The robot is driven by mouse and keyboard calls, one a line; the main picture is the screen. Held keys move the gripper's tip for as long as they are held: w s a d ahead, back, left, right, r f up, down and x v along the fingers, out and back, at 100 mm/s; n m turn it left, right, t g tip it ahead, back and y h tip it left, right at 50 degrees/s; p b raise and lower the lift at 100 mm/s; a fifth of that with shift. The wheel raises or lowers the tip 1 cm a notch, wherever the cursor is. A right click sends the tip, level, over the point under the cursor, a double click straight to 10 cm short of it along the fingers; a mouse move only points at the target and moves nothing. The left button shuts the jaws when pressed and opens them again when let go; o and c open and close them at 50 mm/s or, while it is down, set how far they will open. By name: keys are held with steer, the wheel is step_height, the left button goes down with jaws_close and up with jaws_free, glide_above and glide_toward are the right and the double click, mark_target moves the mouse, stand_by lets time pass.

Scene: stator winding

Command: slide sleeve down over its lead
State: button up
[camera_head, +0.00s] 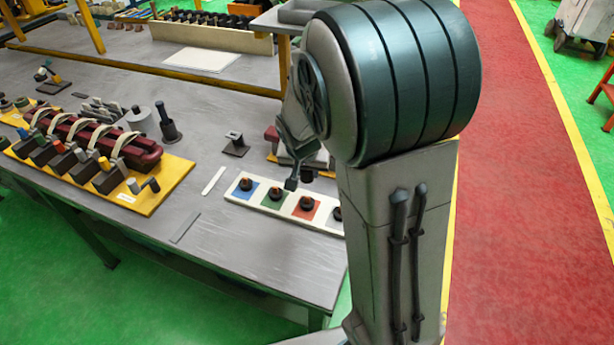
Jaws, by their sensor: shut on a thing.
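A white board (236,194) near the front right of the table has blue, green, red and further squares. On each visible square stands a dark round base with a short copper-coloured lead, such as the one on the blue square (246,184), the green square (277,192) and the red square (306,202). My gripper (291,184) points down just above the board, between the green and red leads. It is shut on a small dark piece, taken as the sleeve; its outline blends with the fingertips. I cannot tell whether it touches a lead. My arm hides the board's right end.
A yellow fixture (150,204) with dark red bars, pale loops and coloured plugs stands at the left. A dark post (168,124), a small dark stand (235,145) and a white strip (214,181) lie between.

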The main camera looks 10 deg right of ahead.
mark_target(307, 197)
steer(key=shift+f+b, duration=2.75)
steer(key=shift+f, duration=1.05)
steer(key=o, duration=1)
steer(key=shift+r, duration=0.15)
steer(key=v, duration=1.3)
steer(key=shift+s+r, duration=0.25)
steer(key=s+n, duration=0.1)
steer(key=s, duration=0.4)
steer(key=s+d+f+n+y, duration=0.1)
steer(key=s+n, duration=0.1)
steer(key=s, duration=0.3)
steer(key=s+d+n+g, duration=0.1)
steer(key=s, duration=0.5)
steer(key=shift+s+f+n+y, duration=0.1)
steer(key=shift+f+n+y, duration=0.2)
steer(key=shift+n+y, duration=0.1)
